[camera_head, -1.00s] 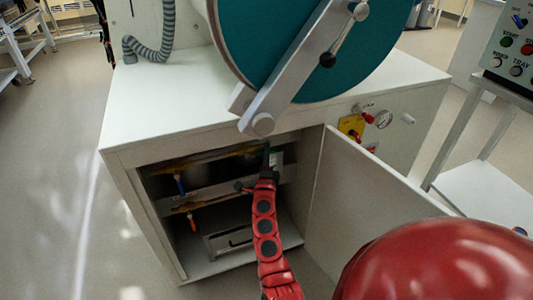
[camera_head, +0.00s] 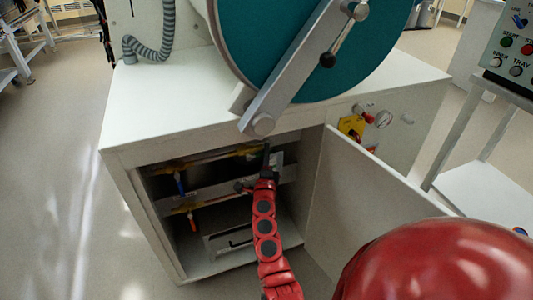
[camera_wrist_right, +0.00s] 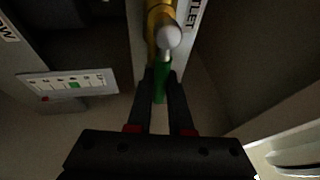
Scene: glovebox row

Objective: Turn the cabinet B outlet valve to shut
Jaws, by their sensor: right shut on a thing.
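My right arm reaches into the open lower cabinet (camera_head: 124,157), with its gripper (camera_head: 266,165) at the upper right of the opening. In the right wrist view the gripper (camera_wrist_right: 160,88) is shut on a green valve handle (camera_wrist_right: 160,94). The handle runs down the picture from a pale round knob (camera_wrist_right: 168,37), roughly in line with the yellow pipe (camera_wrist_right: 155,14) above it. A label ending in "LET" (camera_wrist_right: 190,14) is beside the pipe. In the head view the gripper mostly hides this valve. My left gripper is not in view.
The cabinet door (camera_head: 350,195) stands open just right of my arm.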

